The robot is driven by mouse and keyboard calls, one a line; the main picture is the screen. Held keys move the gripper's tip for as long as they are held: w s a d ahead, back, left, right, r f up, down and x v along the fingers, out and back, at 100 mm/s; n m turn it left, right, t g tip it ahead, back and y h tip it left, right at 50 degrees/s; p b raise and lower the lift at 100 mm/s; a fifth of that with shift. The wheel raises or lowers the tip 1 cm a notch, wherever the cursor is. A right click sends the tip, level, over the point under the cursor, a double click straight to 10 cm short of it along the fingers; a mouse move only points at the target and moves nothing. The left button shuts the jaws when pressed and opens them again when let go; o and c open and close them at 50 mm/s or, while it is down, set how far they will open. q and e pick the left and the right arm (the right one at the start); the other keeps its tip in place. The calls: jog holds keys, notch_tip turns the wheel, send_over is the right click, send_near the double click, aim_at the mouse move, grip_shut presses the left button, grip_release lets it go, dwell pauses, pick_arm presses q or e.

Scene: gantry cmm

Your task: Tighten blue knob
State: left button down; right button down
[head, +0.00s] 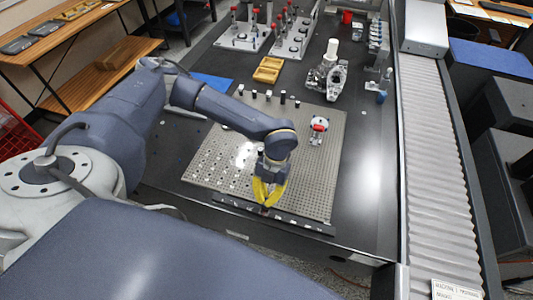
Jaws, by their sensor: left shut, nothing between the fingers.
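My left gripper (266,207) has yellow fingers that point down over the front edge of the perforated metal plate (325,165). Its fingertips are together and hold nothing. A small blue part (382,96) shows on a fixture at the right side of the dark table, far from my left gripper. It is too small to tell if it is the blue knob. No other blue knob can be made out; my left arm and gripper hide part of the plate. My right gripper is not in view.
A small red-topped clamp (319,127) stands on the plate, right of my left gripper. A yellow tray (268,70) and a grey metal assembly (333,78) stand behind the plate. A ribbed bellows cover (432,150) borders the table on the right.

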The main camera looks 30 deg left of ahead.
pick_arm(q)
jog(key=shift+s, duration=0.45)
jog(key=c, duration=1.8)
grip_release()
jog(key=o, duration=0.6)
jog(key=shift+w, duration=0.25)
jog(key=shift+r, duration=0.1)
jog(key=v, duration=1.2)
